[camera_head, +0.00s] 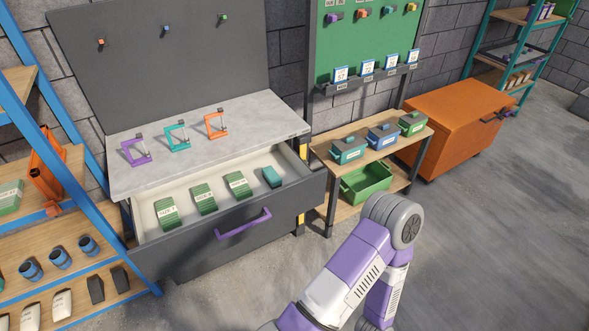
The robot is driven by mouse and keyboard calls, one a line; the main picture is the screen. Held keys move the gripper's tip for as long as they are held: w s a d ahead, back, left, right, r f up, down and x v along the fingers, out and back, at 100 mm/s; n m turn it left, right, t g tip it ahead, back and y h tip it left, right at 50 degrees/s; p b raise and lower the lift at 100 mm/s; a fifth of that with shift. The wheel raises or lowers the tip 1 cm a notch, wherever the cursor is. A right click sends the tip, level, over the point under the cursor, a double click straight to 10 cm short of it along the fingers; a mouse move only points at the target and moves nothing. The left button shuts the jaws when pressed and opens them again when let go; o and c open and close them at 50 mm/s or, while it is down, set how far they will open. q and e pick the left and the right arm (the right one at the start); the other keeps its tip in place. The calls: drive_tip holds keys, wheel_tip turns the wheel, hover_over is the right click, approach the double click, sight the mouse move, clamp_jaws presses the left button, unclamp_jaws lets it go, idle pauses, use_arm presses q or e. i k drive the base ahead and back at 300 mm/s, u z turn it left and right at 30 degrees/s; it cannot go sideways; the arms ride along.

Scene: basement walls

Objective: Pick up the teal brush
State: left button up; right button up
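A teal object (271,176), small and block-shaped with a darker underside, lies at the right end of the open drawer (146,232). It looks like the teal brush, though its bristles cannot be made out. Several green packs (205,199) with white labels lie in a row to its left in the same drawer. The drawer has a dark front with a purple handle (243,224). Neither of my grippers is in view. Only the bent elbow part of one of my arms shows at the lower middle, in front of the drawer's right side.
Purple, teal and orange clamps (216,125) stand on the grey worktop (270,117) above the drawer. A wooden stand (324,151) with small bins is to the right, beside an orange chest (455,112). A blue-framed shelf (75,183) stands at left. Floor at right is clear.

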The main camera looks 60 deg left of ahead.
sight(272, 179)
drive_tip(key=u, duration=0.65)
drive_tip(key=i, duration=1.35)
drive_tip(key=u, duration=1.3)
